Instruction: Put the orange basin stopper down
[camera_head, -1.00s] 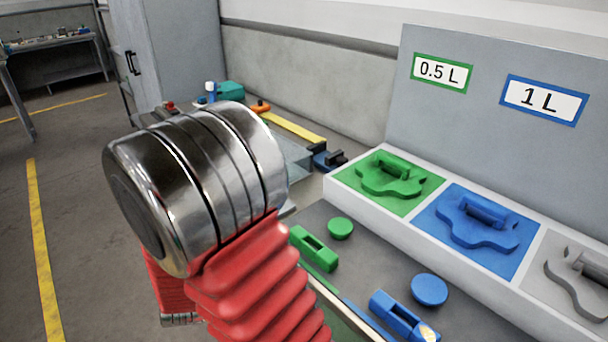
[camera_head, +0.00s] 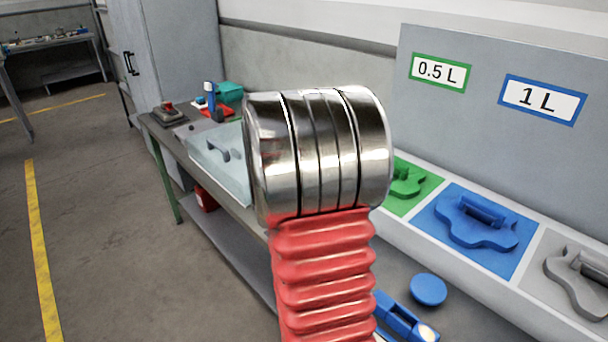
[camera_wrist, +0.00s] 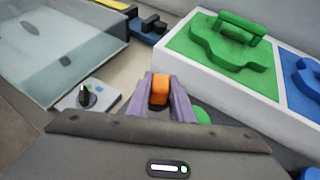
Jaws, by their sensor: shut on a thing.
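The orange basin stopper (camera_wrist: 160,90) shows in the wrist view between the two purple-grey fingers of my gripper (camera_wrist: 162,94). The gripper is shut on it, and only its orange top part shows. In the head view my own arm covers the gripper and the stopper. The wrist view shows the fingers over the grey bench, left of the white tray with the green piece. I cannot tell how far the stopper is above the surface.
The basin (camera_head: 215,155) with clear walls stands on the bench at left. A control box with a black knob (camera_wrist: 86,97) sits near the fingers. The white tray holds a green piece (camera_wrist: 228,45) and a blue piece (camera_head: 475,222). A blue round stopper (camera_head: 428,290) lies in front.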

